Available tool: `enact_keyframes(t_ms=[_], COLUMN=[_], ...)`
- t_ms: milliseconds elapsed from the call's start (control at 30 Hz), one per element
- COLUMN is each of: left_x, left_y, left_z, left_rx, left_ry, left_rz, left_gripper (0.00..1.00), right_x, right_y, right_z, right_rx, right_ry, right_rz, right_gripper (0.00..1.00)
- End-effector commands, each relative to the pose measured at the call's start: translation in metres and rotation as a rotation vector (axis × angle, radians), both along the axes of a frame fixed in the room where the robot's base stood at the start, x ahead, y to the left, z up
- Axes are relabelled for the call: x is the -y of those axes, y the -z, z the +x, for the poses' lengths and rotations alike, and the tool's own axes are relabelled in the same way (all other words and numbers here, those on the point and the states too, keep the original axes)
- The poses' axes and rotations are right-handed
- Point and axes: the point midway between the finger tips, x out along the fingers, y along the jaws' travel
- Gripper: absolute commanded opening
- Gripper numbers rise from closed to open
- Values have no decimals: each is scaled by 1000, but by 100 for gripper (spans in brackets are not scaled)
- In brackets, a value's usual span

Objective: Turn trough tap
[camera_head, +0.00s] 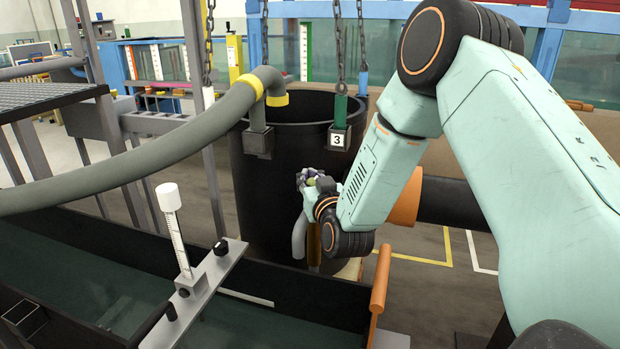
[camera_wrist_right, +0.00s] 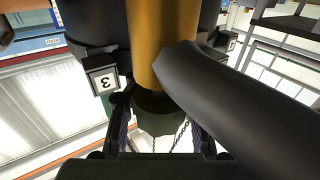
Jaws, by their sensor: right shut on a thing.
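The trough tap shows in the head view as a brass-coloured upright body (camera_head: 314,243) with a grey curved spout (camera_head: 298,238), in front of the big black tank. My right gripper (camera_head: 308,180) is at the top of the tap, small and partly hidden by its own wrist. In the right wrist view the brass body (camera_wrist_right: 160,45) and the dark spout (camera_wrist_right: 240,90) fill the middle. The right gripper's fingers (camera_wrist_right: 161,130) stand on either side of a dark olive piece (camera_wrist_right: 158,112) at the end of the brass body, shut on it. My left gripper is out of view.
The black tank (camera_head: 265,200) with a number 3 tag (camera_head: 338,139) stands behind the tap. A thick grey hose (camera_head: 150,155) runs into it from the left. A dark trough with a white-capped gauge (camera_head: 178,225) lies in front. Chains hang above the tank.

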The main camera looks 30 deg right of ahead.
Motion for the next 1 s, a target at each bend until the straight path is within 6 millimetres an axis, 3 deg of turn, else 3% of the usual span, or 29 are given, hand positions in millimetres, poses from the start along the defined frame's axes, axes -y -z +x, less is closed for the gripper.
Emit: enact_keyframes(t_ms=[367,1000], left_x=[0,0], left_y=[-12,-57], left_z=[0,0], left_rx=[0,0], left_ry=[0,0], left_rz=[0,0], left_gripper=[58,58], right_x=[-2,-19], right_y=[4,5], right_z=[-2,-3], right_rx=[-16,-18], right_ry=[-85,-604], right_rz=[5,1], right_gripper=[0,0])
